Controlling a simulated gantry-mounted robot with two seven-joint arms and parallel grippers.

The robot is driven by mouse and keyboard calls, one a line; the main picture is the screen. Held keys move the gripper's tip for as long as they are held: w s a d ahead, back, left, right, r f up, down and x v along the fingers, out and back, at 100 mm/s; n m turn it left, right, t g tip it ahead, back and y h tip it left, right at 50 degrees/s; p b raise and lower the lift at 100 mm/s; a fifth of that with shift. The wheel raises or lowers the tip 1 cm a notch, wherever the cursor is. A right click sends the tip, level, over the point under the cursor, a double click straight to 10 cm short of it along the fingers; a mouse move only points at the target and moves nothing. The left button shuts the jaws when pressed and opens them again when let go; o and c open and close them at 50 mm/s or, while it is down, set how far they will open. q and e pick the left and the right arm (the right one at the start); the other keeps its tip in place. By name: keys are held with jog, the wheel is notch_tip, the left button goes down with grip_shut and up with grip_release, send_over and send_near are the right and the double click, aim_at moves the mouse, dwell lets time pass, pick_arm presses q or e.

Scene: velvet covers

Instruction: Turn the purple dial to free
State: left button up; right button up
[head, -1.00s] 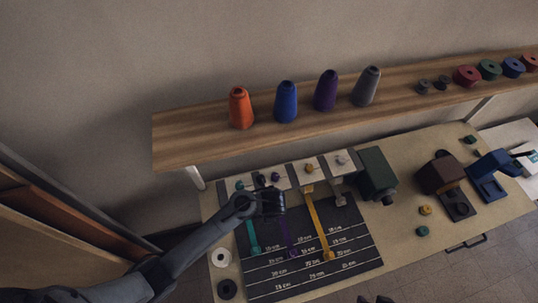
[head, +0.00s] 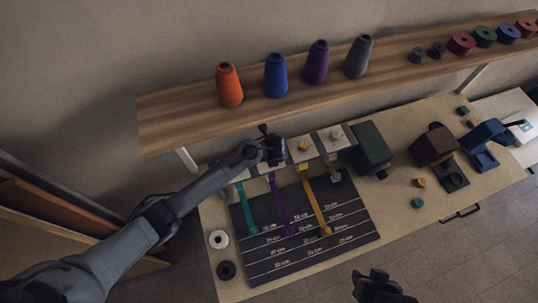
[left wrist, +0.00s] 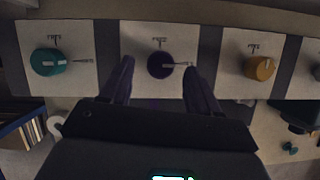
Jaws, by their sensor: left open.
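The purple dial (left wrist: 160,65) sits on a white plate in the left wrist view. A label that appears to read FREE is above it. A pale pointer on the dial points right, away from the label. My left gripper (left wrist: 158,78) is open, its two dark fingers on either side of the dial; I cannot tell whether they touch it. In the head view my left gripper (head: 272,150) covers the purple dial. My right gripper (head: 378,286) is at the bottom edge, away from the dials; its jaws are unclear.
A teal dial (left wrist: 48,62) and a yellow dial (left wrist: 261,68) flank the purple one on their own plates. Purple tape (head: 281,210) runs down the black measuring board (head: 350,225). A wooden shelf (head: 190,117) with several thread cones is above. A green box (head: 370,150) stands right.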

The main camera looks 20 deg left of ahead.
pick_arm(q)
jog(key=shift+x, duration=1.1)
jog(key=c, duration=1)
jog(key=shift+c, duration=0.2)
